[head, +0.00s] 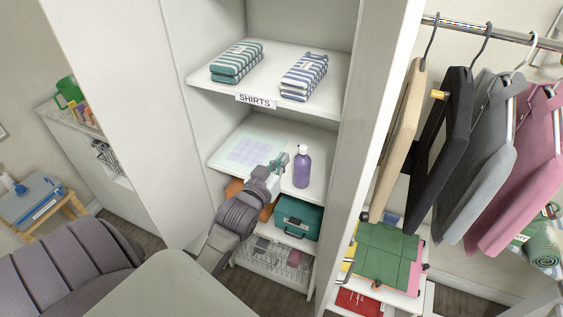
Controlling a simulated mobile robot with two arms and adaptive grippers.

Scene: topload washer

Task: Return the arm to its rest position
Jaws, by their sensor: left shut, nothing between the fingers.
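My left gripper (279,162) is in front of the middle shelf of the white cabinet, at the end of my grey arm. Its fingers are shut with nothing between them. A purple bottle (302,168) stands upright on that shelf just right of the gripper, and I cannot tell from this view how near they are in depth. A pale checkered sheet (248,150) lies flat on the shelf to the left of the gripper. My right gripper is not in view.
Folded striped shirts (236,62) lie on the upper shelf above a SHIRTS label (256,101). A teal box (297,217) and a wire basket (277,259) are below. Clothes hang from a rail (490,33) at the right. The cabinet's side panels flank the shelves.

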